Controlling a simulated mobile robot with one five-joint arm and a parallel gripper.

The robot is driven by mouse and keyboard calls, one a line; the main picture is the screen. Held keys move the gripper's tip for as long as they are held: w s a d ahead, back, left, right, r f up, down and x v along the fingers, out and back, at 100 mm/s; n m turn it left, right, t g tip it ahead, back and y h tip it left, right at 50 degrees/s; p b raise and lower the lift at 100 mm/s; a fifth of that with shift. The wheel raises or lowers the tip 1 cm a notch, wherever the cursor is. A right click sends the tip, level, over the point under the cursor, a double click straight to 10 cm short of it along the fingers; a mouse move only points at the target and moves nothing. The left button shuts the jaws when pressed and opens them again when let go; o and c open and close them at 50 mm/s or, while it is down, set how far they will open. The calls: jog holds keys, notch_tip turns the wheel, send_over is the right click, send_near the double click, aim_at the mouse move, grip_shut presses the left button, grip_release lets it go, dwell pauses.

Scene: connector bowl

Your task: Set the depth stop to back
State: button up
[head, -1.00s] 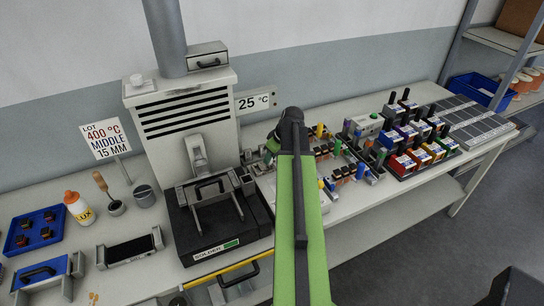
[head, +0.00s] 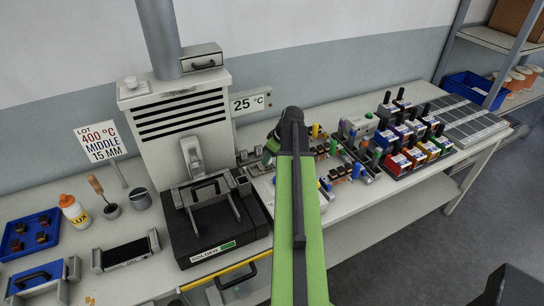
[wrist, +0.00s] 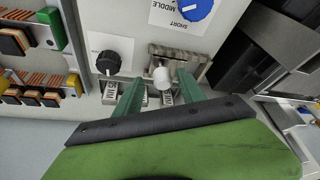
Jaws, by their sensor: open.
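The depth stop appears to be the pale round knob (wrist: 162,76) in front of a ridged metal rail (wrist: 180,62), with small millimetre labels (wrist: 146,99) below it. In the wrist view my gripper (wrist: 160,80) is open, with one green finger on each side of the knob. I cannot tell whether either finger touches it. In the head view my gripper (head: 271,148) is beside the solder station (head: 215,232), mostly hidden by my green arm. The lot sign (head: 101,141) reads 400 °C, MIDDLE, 15 MM.
A black dial (wrist: 108,62) is left of the knob and a blue dial (wrist: 197,8) is above it. In the head view colored bins (head: 412,150) stand to the right.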

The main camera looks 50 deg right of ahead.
jog(key=p+v, duration=1.6)
jog(key=v, duration=0.1)
jog(key=shift+r, duration=0.25)
